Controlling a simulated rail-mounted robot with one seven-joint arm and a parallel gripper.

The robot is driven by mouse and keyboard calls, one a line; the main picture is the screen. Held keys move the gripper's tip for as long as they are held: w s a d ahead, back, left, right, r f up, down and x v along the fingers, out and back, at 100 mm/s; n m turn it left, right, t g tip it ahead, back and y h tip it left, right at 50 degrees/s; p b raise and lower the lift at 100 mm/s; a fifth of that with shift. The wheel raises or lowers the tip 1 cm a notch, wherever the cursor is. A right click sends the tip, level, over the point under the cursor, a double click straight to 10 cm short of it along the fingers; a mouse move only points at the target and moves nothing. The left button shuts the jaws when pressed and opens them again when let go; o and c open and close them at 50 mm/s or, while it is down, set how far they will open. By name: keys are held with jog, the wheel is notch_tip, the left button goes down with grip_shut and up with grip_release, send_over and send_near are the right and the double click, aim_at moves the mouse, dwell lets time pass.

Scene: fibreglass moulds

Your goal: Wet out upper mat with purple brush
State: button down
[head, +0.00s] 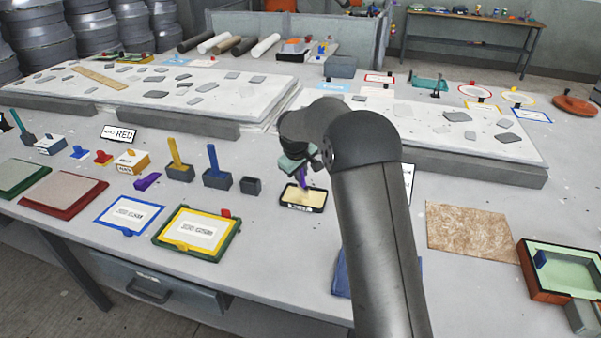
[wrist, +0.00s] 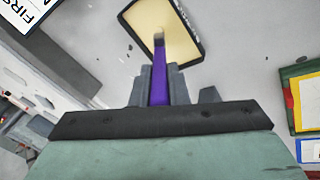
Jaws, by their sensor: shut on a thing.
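My gripper (head: 299,164) is shut on the purple brush (head: 302,177) and holds it pointing down. In the wrist view the purple handle (wrist: 159,85) stands between the fingers, and its bristle end is over the cream-coloured liquid in a black-rimmed tray (wrist: 198,54). The same tray (head: 303,208) lies on the table under my gripper in the head view. I cannot tell whether the bristles touch the liquid. Two pale mats lie at the left: one on a green board (head: 24,178), one on a red board (head: 63,190). Which is the upper mat is not clear.
Blue (head: 213,181) and dark (head: 251,186) holders stand left of the tray. A yellow-and-green framed panel (head: 197,233) lies in front. A brown fibre mat (head: 472,232) and an orange-sided mould (head: 549,293) are at the right. White slabs (head: 130,85) lie behind.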

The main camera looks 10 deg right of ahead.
jog(key=shift+r+p, duration=2.2)
jog(key=shift+r, duration=1.3)
